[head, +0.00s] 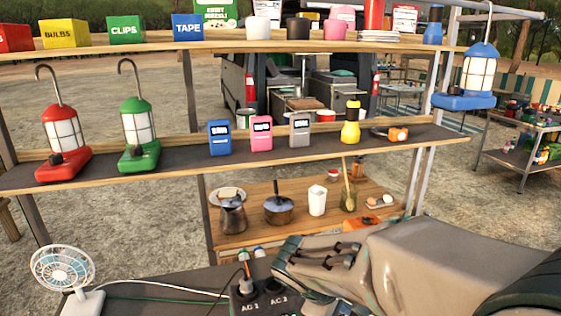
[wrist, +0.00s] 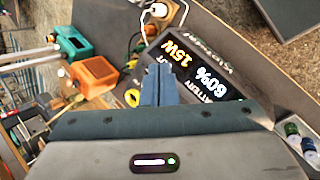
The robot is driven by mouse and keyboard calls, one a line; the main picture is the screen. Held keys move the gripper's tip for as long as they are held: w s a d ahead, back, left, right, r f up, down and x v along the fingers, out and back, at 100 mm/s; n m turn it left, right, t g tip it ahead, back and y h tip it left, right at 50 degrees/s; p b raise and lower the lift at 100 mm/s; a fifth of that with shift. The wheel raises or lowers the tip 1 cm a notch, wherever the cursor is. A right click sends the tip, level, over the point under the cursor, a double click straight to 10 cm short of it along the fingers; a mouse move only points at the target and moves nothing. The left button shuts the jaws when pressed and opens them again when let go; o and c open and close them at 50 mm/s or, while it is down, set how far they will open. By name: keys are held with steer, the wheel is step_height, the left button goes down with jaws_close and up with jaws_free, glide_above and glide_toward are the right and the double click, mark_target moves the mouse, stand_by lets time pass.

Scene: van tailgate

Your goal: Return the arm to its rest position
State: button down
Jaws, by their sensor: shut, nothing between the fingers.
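My arm reaches in from the right in the head view, low in front of the shelves. My gripper (wrist: 160,86) shows in the wrist view with its blue-grey fingers together and nothing between them. The fingertips are in front of a black power station (wrist: 205,75), whose display reads 60% battery and 15W. In the head view the power station (head: 245,298) is partly hidden behind my arm, with a plug (head: 246,286) in one of its sockets. I cannot tell from these views whether the fingers touch it.
A small white fan (head: 64,272) stands left of the power station, with a white cable running between. Above are shelves with a red lantern (head: 64,140), a green lantern (head: 138,130) and small devices. A blue lantern (head: 478,75) hangs at the right. An orange box (wrist: 94,75) is left of my fingers.

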steer(key=s+d+r+m+y, duration=0.2)
steer(key=s+m+y, duration=0.3)
steer(key=s+m, duration=0.4)
steer(key=shift+s+d+r+m, duration=0.3)
steer(key=shift+s+r, duration=0.05)
steer(key=shift+r, duration=0.55)
